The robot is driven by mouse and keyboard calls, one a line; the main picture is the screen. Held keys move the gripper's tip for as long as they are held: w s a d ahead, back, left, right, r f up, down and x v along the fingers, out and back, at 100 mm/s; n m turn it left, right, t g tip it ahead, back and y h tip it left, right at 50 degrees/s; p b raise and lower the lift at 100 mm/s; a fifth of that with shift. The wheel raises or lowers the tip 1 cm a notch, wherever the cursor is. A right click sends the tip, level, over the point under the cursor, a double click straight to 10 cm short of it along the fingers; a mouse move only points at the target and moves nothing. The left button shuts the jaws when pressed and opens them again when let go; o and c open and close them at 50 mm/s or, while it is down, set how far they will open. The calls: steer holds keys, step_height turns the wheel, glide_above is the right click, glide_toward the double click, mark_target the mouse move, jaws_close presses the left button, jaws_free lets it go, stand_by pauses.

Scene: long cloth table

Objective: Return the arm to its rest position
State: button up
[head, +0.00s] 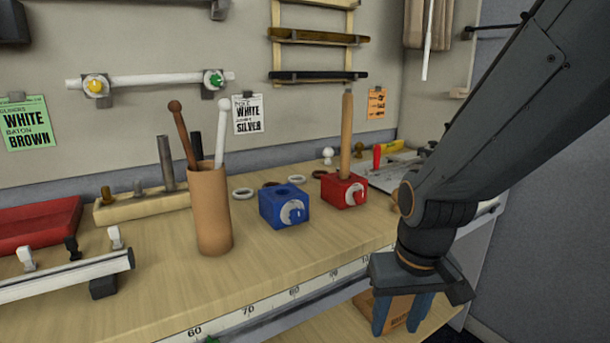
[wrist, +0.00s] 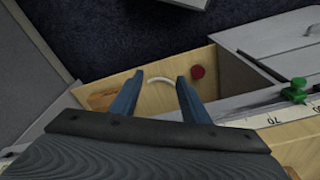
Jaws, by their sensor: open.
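My arm reaches down from the upper right in the head view. My gripper (head: 403,318) points downward in front of the workbench's front edge, at the right. Its two blue fingers are apart with nothing between them. The head view shows a brown patch on wood behind the fingertips. I cannot tell how far the tips are from the wood.
The wooden bench (head: 290,245) holds a brown cup (head: 210,215) with two batons, a blue block (head: 284,207), a red block (head: 344,190) with an upright wooden rod, and a red tray (head: 38,225). A measuring rail (head: 270,303) runs along the front edge. Dark floor (wrist: 130,35) lies beyond.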

steer(key=s+a+f+n+g+b, duration=0.1)
steer(key=s+a+f+b, duration=0.1)
steer(key=s+a+b, duration=0.25)
steer(key=d+r+m+p, duration=0.2)
steer(key=d+r+p, duration=0.5)
steer(key=p, duration=0.6)
steer(key=shift+d+r+g+p, duration=0.15)
steer(key=shift+d+g+p, duration=0.15)
steer(key=shift+d+p, duration=0.1)
